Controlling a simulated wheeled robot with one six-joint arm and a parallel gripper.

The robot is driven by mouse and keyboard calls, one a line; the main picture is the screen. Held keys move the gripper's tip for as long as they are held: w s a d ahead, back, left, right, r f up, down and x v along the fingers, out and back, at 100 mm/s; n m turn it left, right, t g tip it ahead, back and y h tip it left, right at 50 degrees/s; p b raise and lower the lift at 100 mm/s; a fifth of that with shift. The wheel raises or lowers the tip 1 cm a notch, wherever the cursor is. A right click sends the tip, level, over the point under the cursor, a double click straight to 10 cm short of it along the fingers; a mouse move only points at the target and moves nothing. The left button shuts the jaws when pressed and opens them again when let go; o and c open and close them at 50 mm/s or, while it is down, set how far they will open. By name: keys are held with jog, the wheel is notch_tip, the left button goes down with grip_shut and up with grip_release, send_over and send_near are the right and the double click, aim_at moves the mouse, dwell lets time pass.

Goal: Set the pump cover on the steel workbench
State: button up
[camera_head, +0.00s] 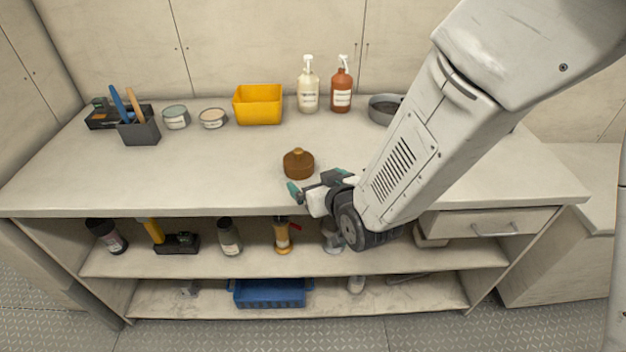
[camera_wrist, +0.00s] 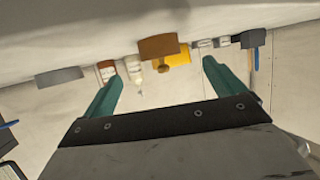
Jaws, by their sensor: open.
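The pump cover, which looks to be the round brown piece with a small knob (camera_head: 298,164), sits upright on the pale workbench top (camera_head: 200,182), close to its front edge. My gripper (camera_head: 317,184) is open and empty at the front edge of the bench, just in front and to the right of the brown piece, apart from it. In the wrist view the picture is upside down; the brown piece (camera_wrist: 158,46) shows beyond and between the two green fingers of my gripper (camera_wrist: 160,76). The bench surface (camera_wrist: 60,35) fills the top of that view.
A yellow bin (camera_head: 258,105), two pump bottles (camera_head: 308,88) (camera_head: 341,88), a grey round pan (camera_head: 383,108), tins (camera_head: 176,117) and a tool holder (camera_head: 139,131) stand towards the back. Shelves below hold bottles and a blue crate (camera_head: 269,293). The bench's left front is clear.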

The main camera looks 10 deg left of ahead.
jog(key=s+d+r+m+g+h, duration=0.1)
jog(key=d+r+m+g+h, duration=0.3)
jog(key=d, duration=0.7)
jog(key=s+d+r+t+h, duration=0.1)
jog(key=s+d+r, duration=0.1)
jog(key=d+r, duration=0.6)
jog(key=s+d+r+m+g+h, duration=0.1)
jog(key=s+d+r+g+h, duration=0.1)
jog(key=s+d, duration=0.7)
jog(key=d+g, duration=0.1)
jog(key=d, duration=0.3)
jog(key=shift+s+r+m, duration=0.3)
jog(key=shift+r+m, duration=0.1)
jog(key=shift+o, duration=0.5)
jog(key=s+d+r+m+g, duration=0.1)
jog(key=s+d, duration=0.1)
jog(key=s, duration=0.4)
jog(key=s+d+r+g+h, duration=0.1)
jog(key=s+d+g, duration=0.1)
jog(key=s, duration=0.4)
jog(key=shift+d+r+m+g, duration=0.3)
jog(key=shift+d+r+m, duration=0.1)
jog(key=shift+d, duration=0.45)
